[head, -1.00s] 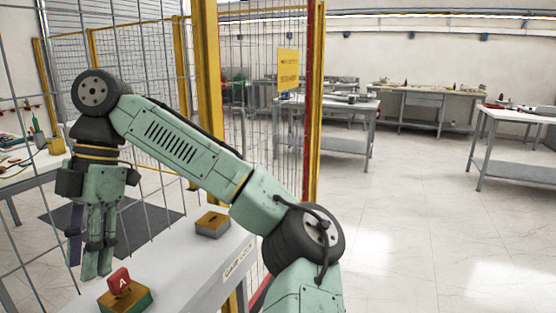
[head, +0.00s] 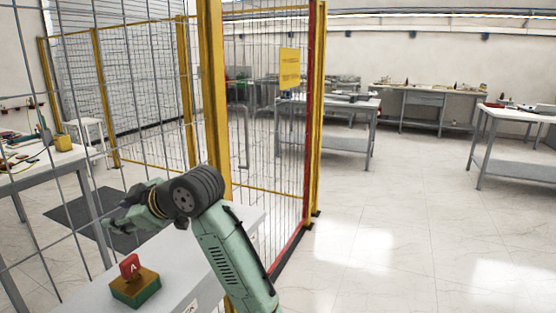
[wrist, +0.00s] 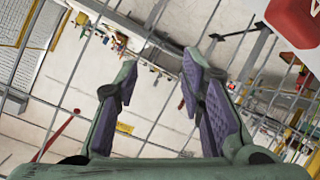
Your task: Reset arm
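My gripper (head: 124,220) is at the left in the head view, level and pointing left above the white table. In the wrist view my gripper (wrist: 158,62) is open. Its two purple-padded fingers stand apart with nothing between them. A red block marked A (head: 130,267) stands on a yellow-topped green base (head: 136,290) on the white table (head: 88,300), below my gripper. A red piece with a white mark (wrist: 294,22) shows at the top right of the wrist view, clear of the fingers.
A wire-mesh fence with yellow posts (head: 212,100) stands close behind and left of my arm. A workbench with tools (head: 40,160) is at the left. Grey workbenches (head: 330,104) stand farther back. The floor at right (head: 400,230) is clear.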

